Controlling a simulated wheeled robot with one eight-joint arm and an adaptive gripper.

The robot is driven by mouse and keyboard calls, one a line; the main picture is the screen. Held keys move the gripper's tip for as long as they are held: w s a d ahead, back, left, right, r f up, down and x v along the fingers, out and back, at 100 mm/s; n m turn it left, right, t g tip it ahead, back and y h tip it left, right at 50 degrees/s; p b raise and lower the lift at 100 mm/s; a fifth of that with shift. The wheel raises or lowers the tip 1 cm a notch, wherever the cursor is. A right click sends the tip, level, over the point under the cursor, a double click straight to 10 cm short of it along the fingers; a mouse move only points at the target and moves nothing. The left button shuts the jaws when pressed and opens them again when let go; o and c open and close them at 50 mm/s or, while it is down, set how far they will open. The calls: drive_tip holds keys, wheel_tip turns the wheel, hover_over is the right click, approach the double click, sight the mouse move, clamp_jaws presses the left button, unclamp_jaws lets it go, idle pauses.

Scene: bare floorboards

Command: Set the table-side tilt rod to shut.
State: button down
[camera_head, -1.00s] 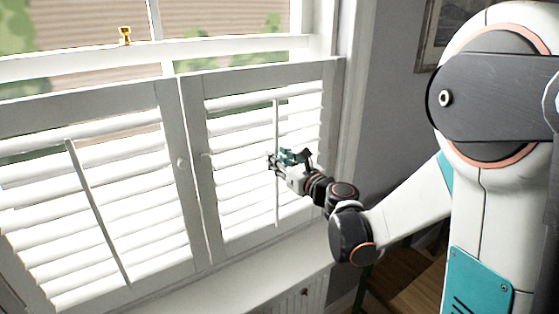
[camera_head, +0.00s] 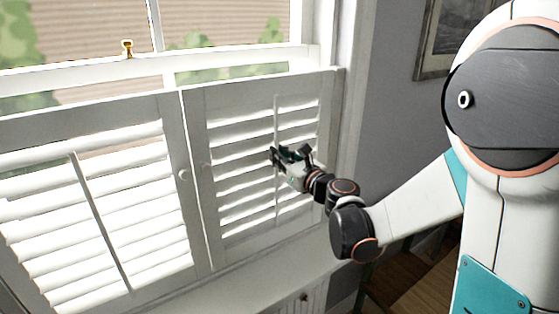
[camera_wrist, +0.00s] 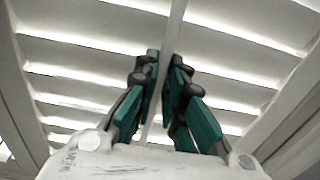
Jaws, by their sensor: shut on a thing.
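The right shutter panel (camera_head: 200,150) has white slats and an upright white tilt rod (camera_head: 278,112) down its middle. My gripper (camera_head: 277,156) is at about mid-height of this rod and shut on it. In the wrist view, the rod (camera_wrist: 177,18) runs down between the green and black fingers of my gripper (camera_wrist: 160,58). The slats (camera_wrist: 85,48) there look mostly grey, with narrow bright gaps between them.
The left shutter panel (camera_head: 172,130) has its own tilt rod (camera_head: 95,210), and its slats look brighter and more open. A window sill (camera_head: 300,275) runs below. A brass window catch (camera_head: 127,48) is above. A framed picture (camera_head: 447,35) hangs at right. Dark wood (camera_head: 415,290) stands lower right.

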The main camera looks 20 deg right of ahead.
drive_tip(key=shift+r, duration=0.1)
drive_tip(key=c, duration=1.7)
unclamp_jaws()
drive_tip(key=v, duration=1.2)
